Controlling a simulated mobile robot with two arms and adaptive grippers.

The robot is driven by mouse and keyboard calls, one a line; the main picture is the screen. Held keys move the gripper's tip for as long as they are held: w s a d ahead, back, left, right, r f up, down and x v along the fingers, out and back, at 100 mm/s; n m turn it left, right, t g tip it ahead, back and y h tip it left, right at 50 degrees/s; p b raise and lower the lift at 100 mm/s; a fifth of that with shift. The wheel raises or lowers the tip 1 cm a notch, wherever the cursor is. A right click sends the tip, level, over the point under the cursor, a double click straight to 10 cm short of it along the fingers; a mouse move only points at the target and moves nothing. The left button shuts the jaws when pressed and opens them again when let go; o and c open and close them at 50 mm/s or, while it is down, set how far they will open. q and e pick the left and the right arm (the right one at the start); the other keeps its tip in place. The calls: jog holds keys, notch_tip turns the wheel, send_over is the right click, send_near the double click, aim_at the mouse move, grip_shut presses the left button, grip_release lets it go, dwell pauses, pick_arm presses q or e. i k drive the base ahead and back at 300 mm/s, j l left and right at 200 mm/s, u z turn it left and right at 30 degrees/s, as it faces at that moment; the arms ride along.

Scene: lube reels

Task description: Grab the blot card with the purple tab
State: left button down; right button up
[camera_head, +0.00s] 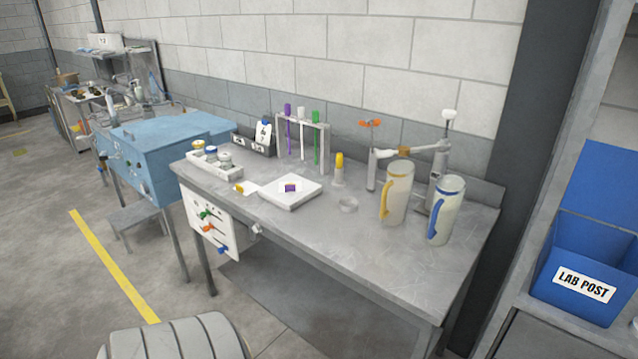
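A small white card with a purple tab (291,188) lies on a white square pad (306,196) at the left-middle of the grey metal bench. The purple patch has a little yellow by it, and the card's outline is hard to make out against the pad. Another white card with a yellow tab (240,187) lies flat on the bench just left of the pad. A white card with a blue tab (263,134) stands upright in a dark holder at the back. Neither of my grippers is in view.
A tube rack (324,150) with purple, white and green tops stands behind the pad. Jars in a tray (229,170) stand to its left. A yellow-topped bottle (338,172) and two jugs (396,195) stand right. The bench's front right (400,262) is clear.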

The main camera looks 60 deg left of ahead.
aim_at(292, 186)
jog(key=u, duration=2)
